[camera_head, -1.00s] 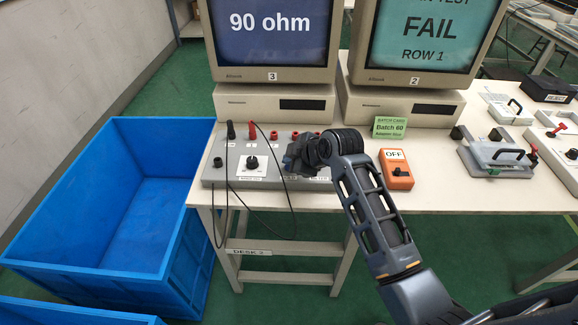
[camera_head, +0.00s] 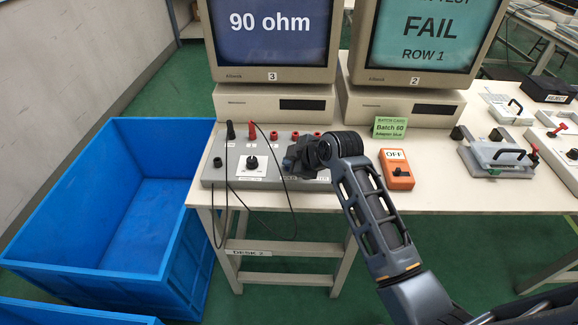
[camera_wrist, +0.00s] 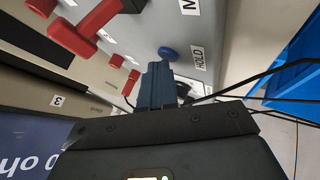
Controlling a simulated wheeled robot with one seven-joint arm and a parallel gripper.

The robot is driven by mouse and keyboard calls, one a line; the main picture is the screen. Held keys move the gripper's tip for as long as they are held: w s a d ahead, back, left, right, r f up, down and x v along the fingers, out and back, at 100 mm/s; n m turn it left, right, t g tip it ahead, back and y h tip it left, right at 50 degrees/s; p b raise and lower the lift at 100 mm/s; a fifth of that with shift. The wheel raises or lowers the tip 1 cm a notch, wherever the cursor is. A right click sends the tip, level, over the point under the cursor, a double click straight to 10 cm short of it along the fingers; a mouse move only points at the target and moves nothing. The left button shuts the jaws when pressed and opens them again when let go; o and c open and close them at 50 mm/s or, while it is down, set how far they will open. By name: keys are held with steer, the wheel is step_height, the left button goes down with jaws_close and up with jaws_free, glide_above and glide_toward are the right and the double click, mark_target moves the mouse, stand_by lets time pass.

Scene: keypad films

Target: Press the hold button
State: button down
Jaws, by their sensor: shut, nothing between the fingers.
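The hold button is a round blue button (camera_wrist: 167,52) beside a white HOLD label (camera_wrist: 200,58) on the grey panel in the wrist view. My gripper (camera_wrist: 157,68) is shut and empty, with its fingertips very close to the blue button. I cannot tell whether they touch it. In the head view my gripper (camera_head: 298,158) is over the right part of the grey test box (camera_head: 215,172) on the desk, and my arm hides the button there.
The box has a knob (camera_head: 252,162), red sockets and black leads hanging off the desk front. Monitor 3 (camera_head: 272,40) reads "90 ohm". An orange meter marked OFF (camera_head: 397,170) lies to the right. A blue bin (camera_head: 120,215) stands on the floor at left.

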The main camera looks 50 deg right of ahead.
steer(key=shift+r+p, duration=0.7)
steer(key=shift+r, duration=0.1)
steer(key=shift+r, duration=0.1)
step_height(320, 180, up, 5)
steer(key=p, duration=0.4)
stand_by(0.5)
